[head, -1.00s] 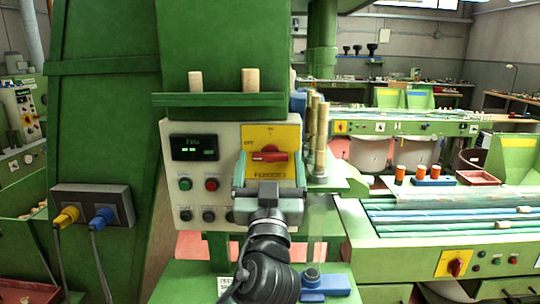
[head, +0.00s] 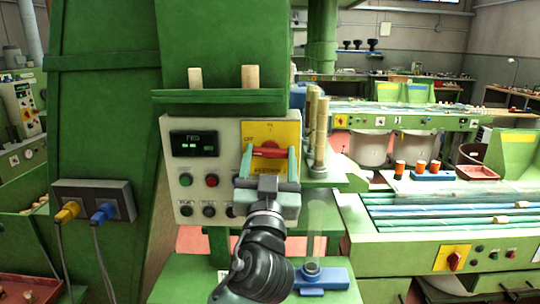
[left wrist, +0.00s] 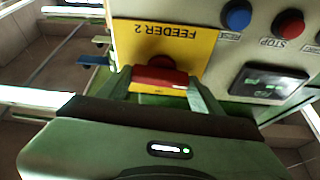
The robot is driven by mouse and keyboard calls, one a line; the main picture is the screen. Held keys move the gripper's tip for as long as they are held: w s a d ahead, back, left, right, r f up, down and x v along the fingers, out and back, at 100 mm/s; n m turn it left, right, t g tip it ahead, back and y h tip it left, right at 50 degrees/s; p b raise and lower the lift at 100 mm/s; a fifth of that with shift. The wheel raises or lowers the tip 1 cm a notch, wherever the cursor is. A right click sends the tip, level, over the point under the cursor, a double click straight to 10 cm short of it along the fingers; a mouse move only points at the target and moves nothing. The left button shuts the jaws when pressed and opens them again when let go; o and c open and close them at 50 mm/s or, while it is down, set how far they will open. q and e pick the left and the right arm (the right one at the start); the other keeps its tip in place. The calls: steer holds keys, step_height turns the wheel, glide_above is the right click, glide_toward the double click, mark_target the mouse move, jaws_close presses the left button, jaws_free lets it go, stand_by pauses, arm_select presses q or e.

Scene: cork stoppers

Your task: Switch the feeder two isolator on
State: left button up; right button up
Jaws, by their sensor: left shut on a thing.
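The feeder two isolator is a red rotary handle (head: 268,151) on a yellow plate (head: 286,132) marked FEEDER 2, on the front of a pale control box. The handle lies about level in the head view. In the left wrist view, the red handle (left wrist: 158,78) sits between my fingers and the plate (left wrist: 200,52) reads upside down. My left gripper (head: 270,154) reaches the handle from below and in front, shut on it with one finger at each end. My right gripper is out of view.
The box also carries a dark display (head: 194,143), a green button (head: 185,180), a red stop button (head: 212,180) and black knobs below. A green shelf (head: 220,97) with two cork pieces is above. A post of stacked corks (head: 321,130) stands close on the right.

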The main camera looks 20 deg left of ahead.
arm_select(q)
steer(key=shift+r+m+h+p, duration=0.1)
steer(key=shift+m+h+p, duration=0.5)
steer(key=shift+m, duration=0.4)
steer(key=m+g+h+p, duration=0.1)
steer(key=m+h+p, duration=0.1)
steer(key=m+p, duration=0.3)
steer(key=m+g+h+p, duration=0.1)
steer(key=m+h+p, duration=0.1)
steer(key=m+p, duration=0.4)
steer(key=m+g+h+p, duration=0.1)
steer(key=m+h+p, duration=0.1)
steer(key=m+p, duration=0.4)
steer(key=shift+a+r+p, duration=0.1)
steer(key=shift+r+p, duration=0.2)
steer(key=shift+p, duration=0.9)
steer(key=shift+f+m+g+p, duration=0.3)
steer(key=shift+m+g+p, duration=0.1)
steer(key=shift+m+p, duration=0.7)
steer(key=o, duration=1.4)
steer(key=shift+c, duration=0.2)
steer(key=shift+s, duration=0.1)
